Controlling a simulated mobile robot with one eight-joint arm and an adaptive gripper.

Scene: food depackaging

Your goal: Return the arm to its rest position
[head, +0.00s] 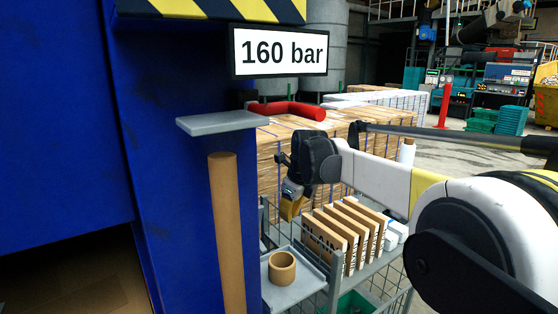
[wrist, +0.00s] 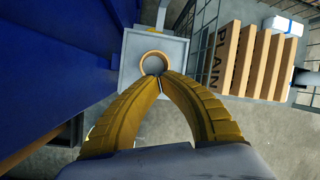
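My arm reaches in from the right in the head view, its upper link white and yellow. My gripper (head: 288,211) points down, above and apart from the shelf tray. In the wrist view its two yellow fingers (wrist: 161,80) curve together and meet at the tips, with nothing seen between them. Beyond the tips, a brown ring-shaped cup (wrist: 154,63) stands on the grey tray (wrist: 130,84). The cup also shows in the head view (head: 282,268), upright on its own.
A blue machine (head: 165,170) with a grey ledge (head: 217,123), a red handle (head: 290,109) and a "160 bar" sign (head: 280,52) stands left. Several upright brown packs (head: 341,240) fill the wire cart right of the tray. Wrapped box pallets stand behind.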

